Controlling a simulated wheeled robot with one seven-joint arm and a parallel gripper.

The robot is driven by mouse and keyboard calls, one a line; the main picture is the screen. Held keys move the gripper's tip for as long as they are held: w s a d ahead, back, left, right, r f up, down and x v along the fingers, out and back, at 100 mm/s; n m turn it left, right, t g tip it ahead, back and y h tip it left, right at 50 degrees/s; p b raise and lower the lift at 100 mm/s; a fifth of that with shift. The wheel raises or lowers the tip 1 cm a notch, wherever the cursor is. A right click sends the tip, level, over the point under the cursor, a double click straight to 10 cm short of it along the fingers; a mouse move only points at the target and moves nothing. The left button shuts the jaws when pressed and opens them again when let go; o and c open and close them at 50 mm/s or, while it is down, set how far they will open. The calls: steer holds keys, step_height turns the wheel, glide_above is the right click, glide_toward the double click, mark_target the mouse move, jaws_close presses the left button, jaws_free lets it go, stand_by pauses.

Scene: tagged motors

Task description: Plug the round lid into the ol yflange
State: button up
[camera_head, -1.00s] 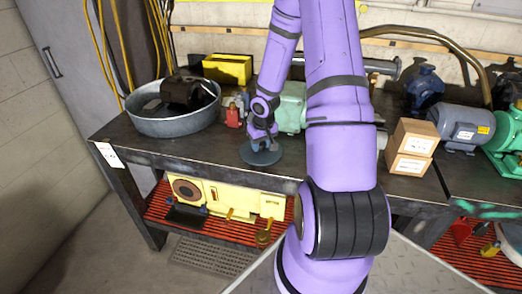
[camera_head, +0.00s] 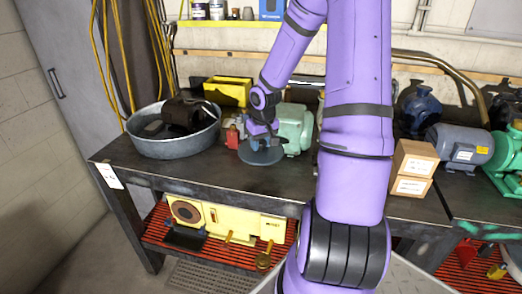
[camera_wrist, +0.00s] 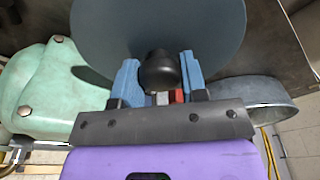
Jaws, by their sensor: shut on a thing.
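The round lid is a blue-grey disc (camera_head: 262,153) with a black knob (camera_wrist: 160,70). My gripper (camera_head: 266,138) is shut on this knob, with its blue fingers on either side in the wrist view (camera_wrist: 160,80). The lid looks level in the head view, over the bench top in front of a pale green machine (camera_head: 294,128). I cannot tell whether it touches the bench. A yellow machine (camera_head: 235,222) on the lower shelf has a round brown face (camera_head: 186,211). I cannot tell for sure which part is the flange.
A metal basin (camera_head: 165,148) holding a dark motor stands left of the lid; a small red object (camera_head: 232,137) lies between. A yellow box (camera_head: 228,92) is behind. Stacked cartons (camera_head: 411,168) and a blue-grey motor (camera_head: 462,147) stand right. The bench top (camera_head: 215,175) before the basin is clear.

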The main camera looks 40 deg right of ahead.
steer(key=shift+r, duration=0.1)
stand_by(0.3)
steer(key=w+a+f+n, duration=0.1)
steer(key=w+a, duration=0.5)
steer(key=a, duration=0.6)
steer(key=w+a+f+n, duration=0.2)
steer(key=w+a+f, duration=0.2)
steer(key=w+a, duration=0.3)
steer(key=shift+a+f, duration=0.15)
steer(key=shift+a, duration=2.3)
